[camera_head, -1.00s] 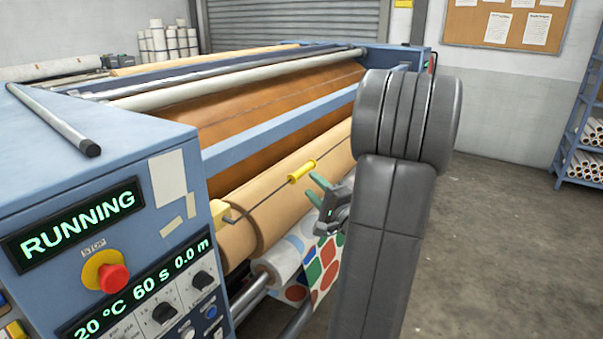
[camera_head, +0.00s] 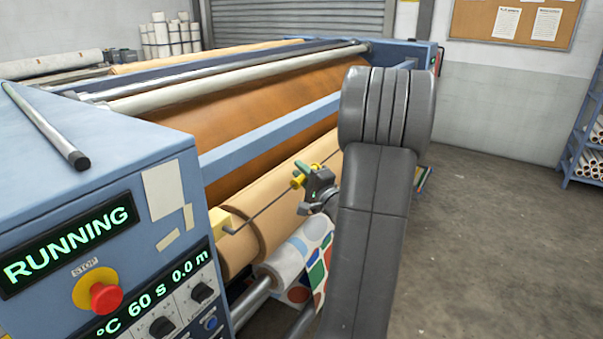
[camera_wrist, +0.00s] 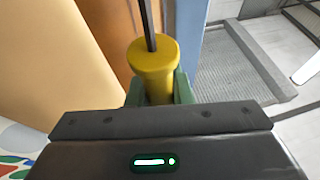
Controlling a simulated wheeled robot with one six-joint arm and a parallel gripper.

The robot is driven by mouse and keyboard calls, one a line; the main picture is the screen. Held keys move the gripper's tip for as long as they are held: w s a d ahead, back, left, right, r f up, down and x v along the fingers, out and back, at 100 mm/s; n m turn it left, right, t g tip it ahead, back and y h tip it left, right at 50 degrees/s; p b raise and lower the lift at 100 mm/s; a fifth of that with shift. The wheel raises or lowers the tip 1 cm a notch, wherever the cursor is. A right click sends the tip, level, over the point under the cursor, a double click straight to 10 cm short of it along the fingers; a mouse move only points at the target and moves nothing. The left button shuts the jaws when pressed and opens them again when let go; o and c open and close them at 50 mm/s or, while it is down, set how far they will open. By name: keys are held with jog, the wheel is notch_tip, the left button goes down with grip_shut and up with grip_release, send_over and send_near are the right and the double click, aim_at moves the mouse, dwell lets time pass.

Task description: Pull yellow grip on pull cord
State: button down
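The yellow grip (camera_wrist: 153,70) is a thick flanged cylinder on the pull cord (camera_wrist: 148,22). In the head view the yellow grip (camera_head: 297,182) is partly hidden by my gripper (camera_head: 299,174). The cord (camera_head: 262,208) runs at a slant along the machine's front, in front of the beige roll. In the wrist view my gripper's green fingers (camera_wrist: 159,90) stand on either side of the grip, which lies between them. I cannot tell whether they press on it. The grip's near end is hidden behind the gripper body.
The blue machine (camera_head: 60,130) shows RUNNING on its display (camera_head: 70,245). A red stop button (camera_head: 105,297) sits below it. A roll of patterned sheet (camera_head: 290,262) is under the beige roll (camera_head: 285,190). The grey floor at right (camera_head: 490,240) is clear.

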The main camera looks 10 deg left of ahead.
jog(key=shift+d, duration=0.1)
jog(key=d, duration=0.1)
jog(key=s+d+b, duration=0.1)
jog(key=d+b, duration=0.1)
jog(key=shift+s+d, duration=0.3)
jog(key=shift+d, duration=0.05)
jog(key=c, duration=1.6)
grip_release()
jog(key=o, duration=0.3)
jog(key=shift+d, duration=0.2)
